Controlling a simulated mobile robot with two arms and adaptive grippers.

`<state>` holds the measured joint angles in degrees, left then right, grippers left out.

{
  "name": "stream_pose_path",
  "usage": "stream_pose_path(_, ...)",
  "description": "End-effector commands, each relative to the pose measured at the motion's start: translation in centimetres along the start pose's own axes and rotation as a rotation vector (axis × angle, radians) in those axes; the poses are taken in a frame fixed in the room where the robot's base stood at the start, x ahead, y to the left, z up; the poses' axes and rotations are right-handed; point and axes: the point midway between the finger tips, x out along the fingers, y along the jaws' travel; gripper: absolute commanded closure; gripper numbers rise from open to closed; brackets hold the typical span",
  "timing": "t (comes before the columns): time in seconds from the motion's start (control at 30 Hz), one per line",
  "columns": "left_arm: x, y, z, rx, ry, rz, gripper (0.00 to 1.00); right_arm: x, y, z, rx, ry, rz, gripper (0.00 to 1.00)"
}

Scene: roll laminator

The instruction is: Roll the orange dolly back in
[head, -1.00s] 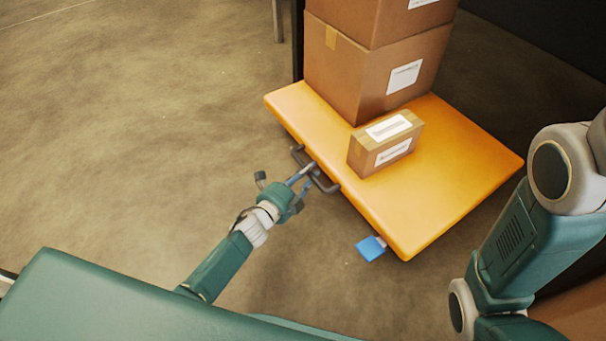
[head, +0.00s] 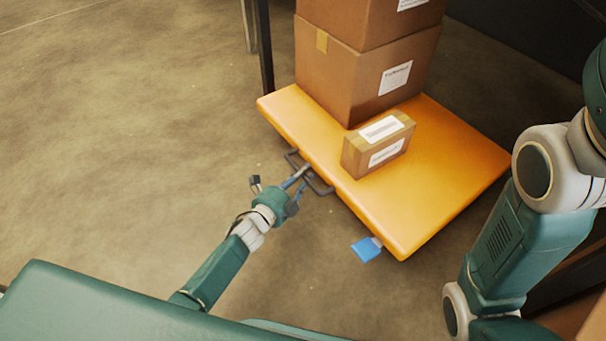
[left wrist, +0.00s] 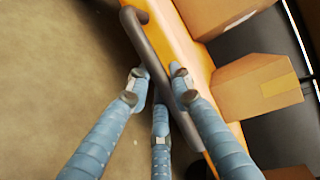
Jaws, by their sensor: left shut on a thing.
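The orange dolly (head: 425,170) is a flat platform on the floor, right of centre in the head view. It carries two stacked large cardboard boxes (head: 345,82) at its back and a small carton (head: 377,146) near its middle. My left gripper (head: 298,178) is shut on the handle, which also runs between the blue fingers in the left wrist view (left wrist: 160,60). My right gripper is not in view; only my right arm shows.
A dark post (head: 264,50) stands just behind the dolly's far left corner. Part of a dark structure (head: 560,275) shows at the lower right, partly hidden by my right arm. The concrete floor left of the dolly is clear.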

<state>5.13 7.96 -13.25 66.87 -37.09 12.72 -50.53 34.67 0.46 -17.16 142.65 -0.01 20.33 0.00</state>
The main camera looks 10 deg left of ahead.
Motion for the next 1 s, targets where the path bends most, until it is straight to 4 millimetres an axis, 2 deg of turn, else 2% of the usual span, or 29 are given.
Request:
stream_pose_path(0.1, 0.0, 0.1, -0.1, 0.002, 0.002, 0.001, 1.00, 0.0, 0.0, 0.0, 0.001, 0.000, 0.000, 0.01)
stream_pose_path(0.13, 0.0, 0.1, -0.1, 0.002, 0.002, 0.001, 0.75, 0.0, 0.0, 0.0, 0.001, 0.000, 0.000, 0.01)
stream_pose_path(0.2, 0.0, 0.1, -0.1, 0.002, 0.001, 0.001, 0.61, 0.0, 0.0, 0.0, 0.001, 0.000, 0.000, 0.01)
stream_pose_path(0.23, 0.0, 0.1, -0.1, 0.002, 0.001, 0.001, 0.59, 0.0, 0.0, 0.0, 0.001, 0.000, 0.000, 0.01)
stream_pose_path(0.5, -0.1, 0.1, 0.0, 0.000, 0.000, 0.001, 0.59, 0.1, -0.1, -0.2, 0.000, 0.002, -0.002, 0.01)
stream_pose_path(0.63, -0.8, 0.1, 0.0, 0.001, 0.000, 0.001, 0.59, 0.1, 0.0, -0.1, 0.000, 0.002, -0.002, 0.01)
stream_pose_path(0.77, -2.9, 0.2, -0.1, 0.001, 0.002, 0.002, 0.59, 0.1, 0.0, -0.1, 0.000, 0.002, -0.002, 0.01)
stream_pose_path(1.0, -8.2, 0.2, -0.1, 0.000, 0.001, 0.003, 0.59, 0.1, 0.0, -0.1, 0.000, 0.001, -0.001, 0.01)
